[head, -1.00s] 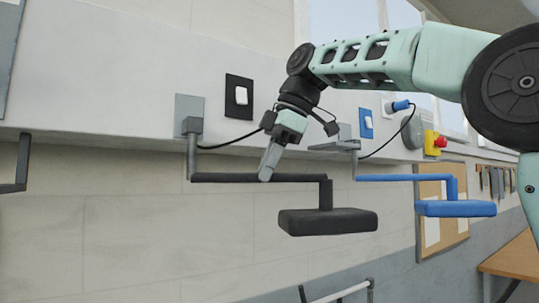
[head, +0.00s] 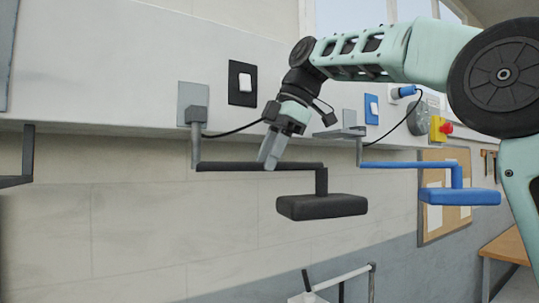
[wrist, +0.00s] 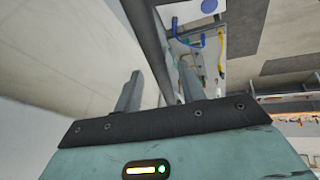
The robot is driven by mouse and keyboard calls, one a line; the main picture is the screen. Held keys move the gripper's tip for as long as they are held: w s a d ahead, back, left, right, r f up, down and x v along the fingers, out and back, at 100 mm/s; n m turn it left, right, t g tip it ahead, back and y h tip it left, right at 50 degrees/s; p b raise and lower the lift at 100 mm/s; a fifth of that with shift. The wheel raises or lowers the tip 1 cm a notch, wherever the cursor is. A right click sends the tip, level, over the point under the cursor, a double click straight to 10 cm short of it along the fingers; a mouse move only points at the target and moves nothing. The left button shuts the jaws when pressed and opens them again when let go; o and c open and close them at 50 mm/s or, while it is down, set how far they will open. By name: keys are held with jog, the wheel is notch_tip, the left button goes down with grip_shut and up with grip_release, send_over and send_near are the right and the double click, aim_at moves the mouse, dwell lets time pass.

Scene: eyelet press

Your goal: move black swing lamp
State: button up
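The black swing lamp has a dark arm (head: 235,167) reaching right from a grey wall pivot (head: 196,140) to a flat black head (head: 322,207) hanging at its end. My gripper (head: 270,160) points down at the middle of the arm, its fingers overlapping it in the head view. In the wrist view my gripper (wrist: 160,88) has its two grey fingers apart. A dark bar (wrist: 152,45), seemingly the lamp arm, runs between them, closer to the right finger. Whether a finger touches it is unclear.
A blue swing lamp (head: 460,196) hangs to the right. Part of another dark bracket (head: 27,155) shows at far left. Wall switches, a red stop button (head: 446,128) and cables line the wall. A white-railed item (head: 340,278) stands below; a wooden table (head: 508,247) is at right.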

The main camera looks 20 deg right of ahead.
jog(key=shift+s+d+r, duration=0.1)
jog(key=shift+d+r, duration=0.1)
jog(key=shift+r, duration=0.25)
jog(key=s+d+r+b, duration=0.1)
jog(key=s+d+b, duration=0.4)
jog(key=d, duration=0.6)
jog(key=shift+s+d+r, duration=0.15)
jog(key=shift+s+r, duration=0.25)
jog(key=shift+s, duration=0.15)
